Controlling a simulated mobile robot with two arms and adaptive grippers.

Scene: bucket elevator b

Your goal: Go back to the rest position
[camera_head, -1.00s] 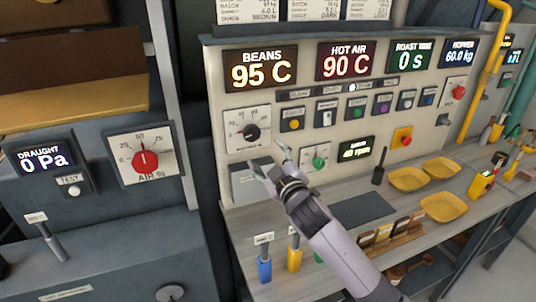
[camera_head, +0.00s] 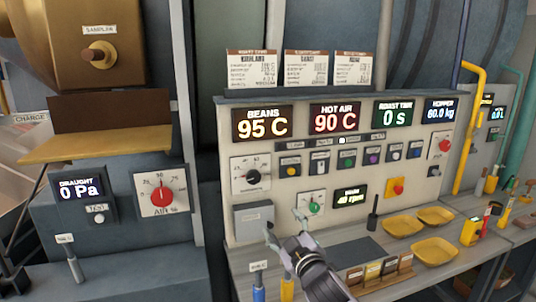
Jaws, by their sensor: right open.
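My right gripper (camera_head: 284,228) is in the lower middle of the head view, with its arm coming up from the bottom edge. Its two fingers are spread apart and nothing is between them. My left gripper is not in view.
The bench (camera_head: 417,275) holds several yellow trays (camera_head: 403,226), a row of small sample cards (camera_head: 378,272) and a dark mat (camera_head: 354,247). A blue-handled tool (camera_head: 259,293) stands near the gripper. At left is a cabinet with a red AIR knob (camera_head: 162,197).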

